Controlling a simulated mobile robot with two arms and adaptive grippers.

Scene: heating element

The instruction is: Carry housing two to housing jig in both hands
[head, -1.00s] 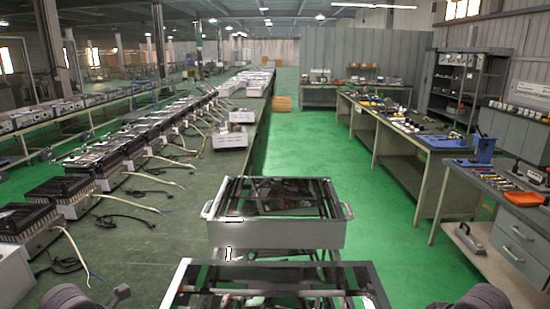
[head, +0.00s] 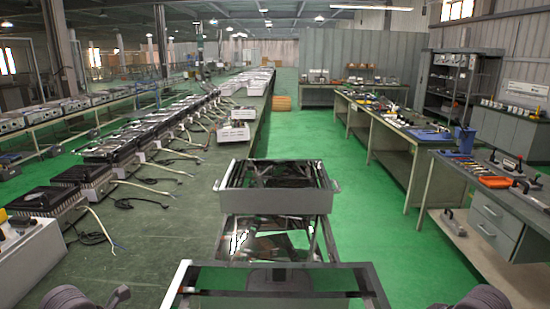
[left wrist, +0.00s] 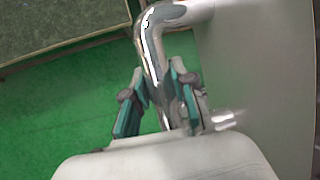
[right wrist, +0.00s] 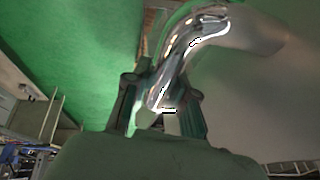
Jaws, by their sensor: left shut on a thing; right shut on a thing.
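Housing two (head: 372,281) is an open metal frame at the bottom middle of the head view, close in front of me; its near part is cut off by the frame edge. Green floor shows through it. In the left wrist view my left gripper (left wrist: 160,98) is shut on a shiny bent-tube handle (left wrist: 150,40) on the housing's pale side wall (left wrist: 260,70). In the right wrist view my right gripper (right wrist: 160,105) is shut on the matching handle (right wrist: 215,30). Both fingertips are hidden in the head view. I cannot tell which thing is the housing jig.
A similar metal housing (head: 275,203) with side handles stands ahead, above a metal stand (head: 325,240). A long bench (head: 165,225) with several heater units and cables runs along the left. Workbenches (head: 490,205) with tools line the right. Green floor (head: 390,225) is clear between.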

